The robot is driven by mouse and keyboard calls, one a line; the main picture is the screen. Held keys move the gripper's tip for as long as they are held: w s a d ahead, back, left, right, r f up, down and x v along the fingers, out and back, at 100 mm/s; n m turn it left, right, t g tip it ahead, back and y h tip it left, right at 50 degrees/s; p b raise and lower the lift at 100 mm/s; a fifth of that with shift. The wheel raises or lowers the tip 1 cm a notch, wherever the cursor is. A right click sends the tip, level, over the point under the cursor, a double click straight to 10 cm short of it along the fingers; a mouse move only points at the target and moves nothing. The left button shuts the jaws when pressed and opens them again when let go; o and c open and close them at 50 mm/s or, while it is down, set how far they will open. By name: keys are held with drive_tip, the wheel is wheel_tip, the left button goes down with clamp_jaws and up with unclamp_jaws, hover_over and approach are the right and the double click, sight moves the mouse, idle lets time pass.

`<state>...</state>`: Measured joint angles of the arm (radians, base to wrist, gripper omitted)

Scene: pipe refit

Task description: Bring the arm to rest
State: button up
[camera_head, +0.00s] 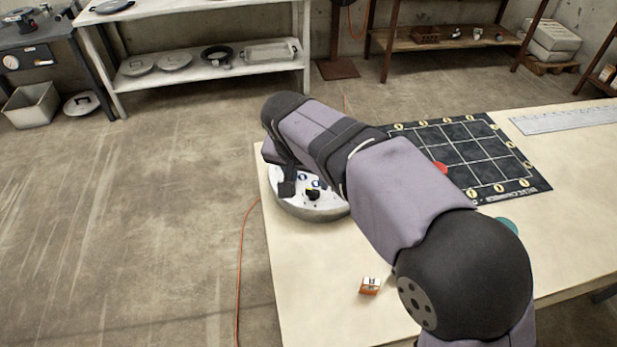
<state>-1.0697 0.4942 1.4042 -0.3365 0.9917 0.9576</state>
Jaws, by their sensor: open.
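Small blue and dark pieces lie on the dish's white top. My own arm reaches from the lower right up to the upper left and hides part of the dish and of the table. Whether the fingers touch anything on the dish cannot be told.
A pale table (300,285) carries a black grid mat (467,153) with a red piece (440,168) at its left side, an orange-and-white block (370,286), a teal round thing (508,225) partly behind my arm, and a ruler (565,118). Shelves stand behind. The table's front left is mostly clear.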

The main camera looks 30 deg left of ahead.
drive_tip(key=w+d+f+m+g+h+p, duration=0.1)
drive_tip(key=w+d, duration=0.1)
drive_tip(key=d, duration=1)
drive_tip(key=w+d+g+h+p, duration=0.1)
drive_tip(key=w+d+p, duration=0.15)
drive_tip(key=d, duration=0.85)
drive_tip(key=s+d+f+m+g+p, duration=0.1)
drive_tip(key=s+d+f, duration=0.1)
drive_tip(key=s+d, duration=0.5)
drive_tip(key=s+d+f+m+g+p, duration=0.1)
drive_tip(key=s+d+f, duration=0.1)
drive_tip(key=s+d, duration=0.5)
drive_tip(key=d, duration=0.6)
drive_tip(key=shift+s+d+y, duration=0.15)
drive_tip(key=shift+d+y, duration=0.25)
drive_tip(key=shift+c, duration=0.3)
